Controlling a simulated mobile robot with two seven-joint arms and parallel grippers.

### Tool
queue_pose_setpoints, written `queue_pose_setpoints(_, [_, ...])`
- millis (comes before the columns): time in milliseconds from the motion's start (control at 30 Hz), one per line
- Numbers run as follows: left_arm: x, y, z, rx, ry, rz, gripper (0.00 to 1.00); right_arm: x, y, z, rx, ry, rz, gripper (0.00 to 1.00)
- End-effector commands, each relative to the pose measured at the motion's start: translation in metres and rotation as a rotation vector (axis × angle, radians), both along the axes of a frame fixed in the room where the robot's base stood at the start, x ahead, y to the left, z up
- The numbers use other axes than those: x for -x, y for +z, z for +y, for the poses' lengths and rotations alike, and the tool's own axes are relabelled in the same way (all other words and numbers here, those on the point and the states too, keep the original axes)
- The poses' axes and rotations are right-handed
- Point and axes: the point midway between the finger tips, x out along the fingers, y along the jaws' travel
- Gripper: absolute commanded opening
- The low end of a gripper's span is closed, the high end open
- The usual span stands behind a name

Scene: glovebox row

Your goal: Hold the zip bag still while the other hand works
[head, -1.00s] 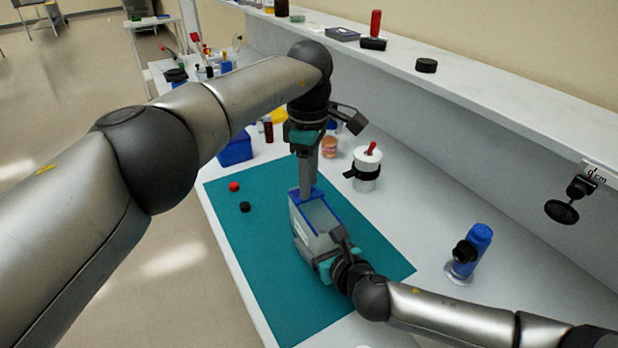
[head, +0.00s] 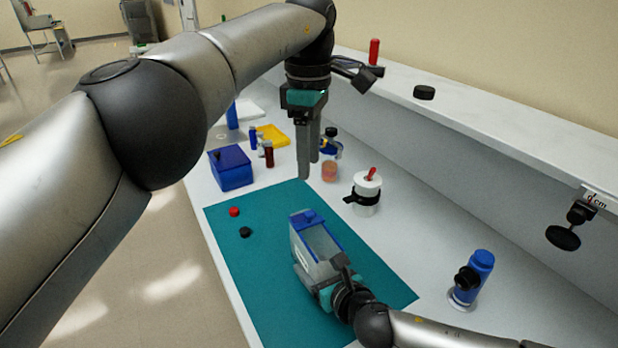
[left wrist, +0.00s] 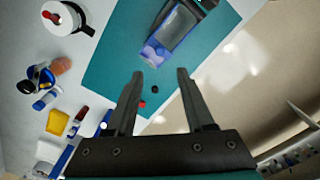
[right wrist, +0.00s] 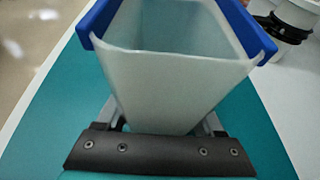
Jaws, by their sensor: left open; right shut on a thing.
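The zip bag (head: 318,246) is a pale, see-through, box-like bag with a blue rim, standing over the teal mat (head: 270,290). Its mouth looks open in the right wrist view (right wrist: 175,60). My right gripper (head: 330,285) is shut on the near end of the bag. My left gripper (head: 309,165) is open and empty, above and beyond the bag, apart from it. In the left wrist view the bag (left wrist: 178,30) lies past the open fingers (left wrist: 160,85). A small blue piece (head: 309,216) sits at the bag's far rim.
A red cap (head: 234,212) and a black cap (head: 245,232) lie on the mat's left. A blue box (head: 231,168), white canister (head: 366,193), peach jar (head: 329,171) and blue bottle (head: 473,278) stand around the mat. A shelf (head: 480,115) runs along the right.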

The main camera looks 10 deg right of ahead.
Motion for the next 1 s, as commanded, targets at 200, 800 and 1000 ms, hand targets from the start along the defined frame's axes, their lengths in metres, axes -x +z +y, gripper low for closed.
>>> queue_pose_setpoints(200, [0.000, 0.012, 0.000, 0.001, 0.000, 0.000, 0.53, 0.000, 0.000, 0.000, 0.000, 0.000, 0.000, 0.14])
queue_pose_setpoints(800, [0.005, -0.024, -0.020, 0.101, -0.040, 0.038, 0.52, 0.000, 0.000, 0.000, 0.000, 0.000, -0.001, 0.14])
queue_pose_setpoints(1000, [0.020, -0.079, -0.061, 0.331, -0.077, 0.094, 0.52, 0.000, 0.000, 0.000, 0.000, 0.000, -0.001, 0.14])
